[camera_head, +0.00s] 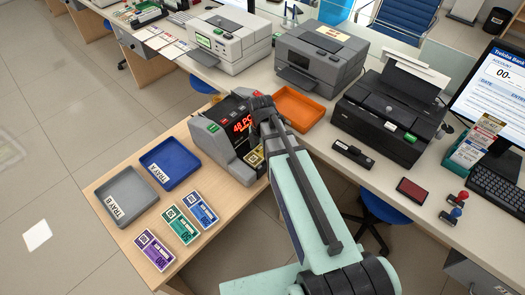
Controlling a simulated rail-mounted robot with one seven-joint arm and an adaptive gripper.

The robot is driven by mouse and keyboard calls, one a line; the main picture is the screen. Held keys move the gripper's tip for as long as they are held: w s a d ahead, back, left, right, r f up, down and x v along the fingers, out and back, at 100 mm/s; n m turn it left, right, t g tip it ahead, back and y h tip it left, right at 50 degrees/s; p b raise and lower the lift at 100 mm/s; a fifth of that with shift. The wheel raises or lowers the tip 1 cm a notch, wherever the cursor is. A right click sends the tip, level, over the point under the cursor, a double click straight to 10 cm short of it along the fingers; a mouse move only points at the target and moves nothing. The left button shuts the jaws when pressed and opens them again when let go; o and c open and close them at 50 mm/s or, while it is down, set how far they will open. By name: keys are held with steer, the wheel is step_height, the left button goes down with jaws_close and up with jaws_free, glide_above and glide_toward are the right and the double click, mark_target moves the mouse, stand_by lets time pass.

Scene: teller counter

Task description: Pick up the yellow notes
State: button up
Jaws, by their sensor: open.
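The yellow notes (254,160) lie at the front of the grey note-counting machine (224,136), in its low pocket, partly covered by my arm. The machine has a lit red display. My arm reaches up from the bottom of the head view, and its dark end with my gripper (263,108) is over the machine's right side, above and close to the notes. My gripper is open. Its fingertips are mostly hidden by the arm, so I cannot tell whether they touch the notes.
Purple (154,250), green (181,225) and blue (201,207) note bundles lie on the wooden desk, near grey tray B (124,194) and blue tray A (170,163). An orange tray (299,108) and printers (391,117) stand on the counter behind. A red stamp pad (411,190) lies right.

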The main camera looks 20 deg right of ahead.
steer(key=c, duration=1)
steer(key=shift+r, duration=0.2)
